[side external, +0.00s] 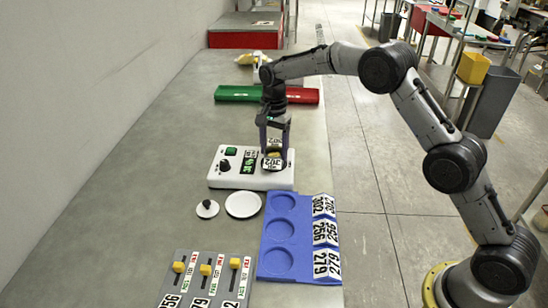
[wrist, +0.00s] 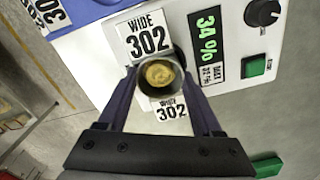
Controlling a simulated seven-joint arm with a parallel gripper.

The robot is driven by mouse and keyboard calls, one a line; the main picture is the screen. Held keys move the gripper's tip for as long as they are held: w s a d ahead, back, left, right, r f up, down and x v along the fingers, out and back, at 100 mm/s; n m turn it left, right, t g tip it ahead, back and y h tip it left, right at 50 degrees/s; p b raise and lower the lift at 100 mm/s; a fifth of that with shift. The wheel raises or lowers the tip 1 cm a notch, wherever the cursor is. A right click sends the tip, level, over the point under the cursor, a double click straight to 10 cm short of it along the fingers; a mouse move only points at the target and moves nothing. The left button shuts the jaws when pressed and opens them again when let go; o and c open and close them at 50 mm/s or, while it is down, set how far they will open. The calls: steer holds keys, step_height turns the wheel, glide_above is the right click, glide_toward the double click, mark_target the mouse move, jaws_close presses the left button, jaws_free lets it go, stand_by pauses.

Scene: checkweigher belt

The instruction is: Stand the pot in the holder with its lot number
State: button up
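The pot (wrist: 160,78) is a small round metal cup with yellow contents, and cards reading "WIDE 302" show on two sides of it. My gripper (side external: 274,155) points down with its fingers on either side of the pot, and in the wrist view they appear to press against it. The pot is upright at the right end of a white weighing unit (side external: 226,178); I cannot tell whether it touches the unit. The blue holder (side external: 262,262) lies nearer the camera, with three empty round recesses. Its tags read 302 at the far recess, 256 in the middle and 279 nearest.
A grey slider panel (side external: 190,285) is in front. A green tray (side external: 235,94) and a red tray (side external: 303,96) are behind. The left bench is clear.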

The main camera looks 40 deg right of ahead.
steer(key=shift+r, duration=0.1)
jaws_close()
